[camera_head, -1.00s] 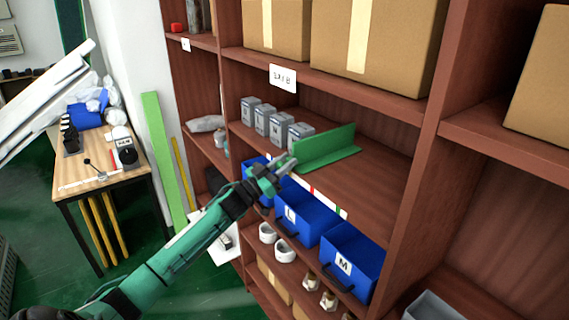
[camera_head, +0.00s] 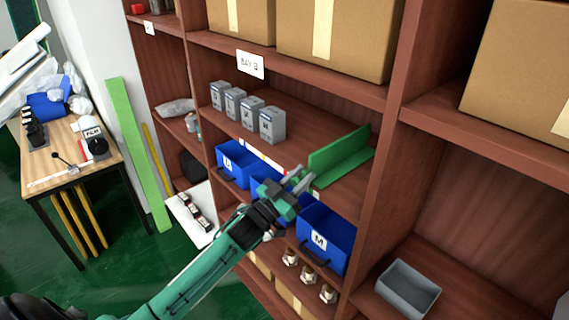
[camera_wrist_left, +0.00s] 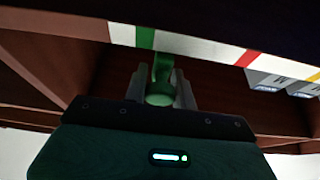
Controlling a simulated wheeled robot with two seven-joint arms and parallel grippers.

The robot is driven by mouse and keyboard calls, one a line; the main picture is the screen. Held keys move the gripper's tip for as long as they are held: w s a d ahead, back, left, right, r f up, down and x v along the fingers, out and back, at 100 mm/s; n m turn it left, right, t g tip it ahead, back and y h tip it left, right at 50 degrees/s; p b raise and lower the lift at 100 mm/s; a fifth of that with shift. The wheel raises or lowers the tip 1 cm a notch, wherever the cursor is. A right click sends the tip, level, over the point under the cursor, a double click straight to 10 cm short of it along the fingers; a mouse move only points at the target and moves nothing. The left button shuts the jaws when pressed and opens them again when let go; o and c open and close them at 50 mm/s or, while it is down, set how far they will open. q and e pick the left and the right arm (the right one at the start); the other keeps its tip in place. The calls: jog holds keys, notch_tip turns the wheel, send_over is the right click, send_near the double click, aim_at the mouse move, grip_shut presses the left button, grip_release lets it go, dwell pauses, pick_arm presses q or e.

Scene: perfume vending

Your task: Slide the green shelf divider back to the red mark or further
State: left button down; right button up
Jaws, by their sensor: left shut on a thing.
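The green shelf divider (camera_head: 340,153) stands upright on the middle shelf, toward its right side, with bare shelf between it and the grey boxes. My left gripper (camera_head: 302,178) is at the shelf's front edge, shut on the divider's front end. In the left wrist view the gripper (camera_wrist_left: 160,92) has its fingers on either side of a round green part of the divider (camera_wrist_left: 160,72). The red mark (camera_wrist_left: 245,58) is on the white edge strip, on the box side of the divider. The divider is close to the strip's green mark (camera_wrist_left: 145,37). My right gripper is out of view.
Several grey boxes (camera_head: 272,126) stand in a row on the shelf's left part. Blue bins (camera_head: 326,232) sit below the shelf edge. A shelf upright (camera_head: 382,150) stands close on the divider's right. Cardboard boxes (camera_head: 340,38) fill the shelf above.

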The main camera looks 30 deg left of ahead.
pick_arm(q)
jog(key=shift+s+d, duration=0.2)
jog(key=shift+d, duration=0.35)
jog(key=shift+s+d, duration=0.2)
jog(key=shift+d, duration=0.3)
jog(key=c, duration=1.1)
grip_release()
jog(key=shift+c, duration=0.2)
jog(key=b+v, duration=0.5)
jog(key=v, duration=0.8)
jog(key=shift+s+a+f, duration=0.2)
jog(key=shift+s, duration=0.1)
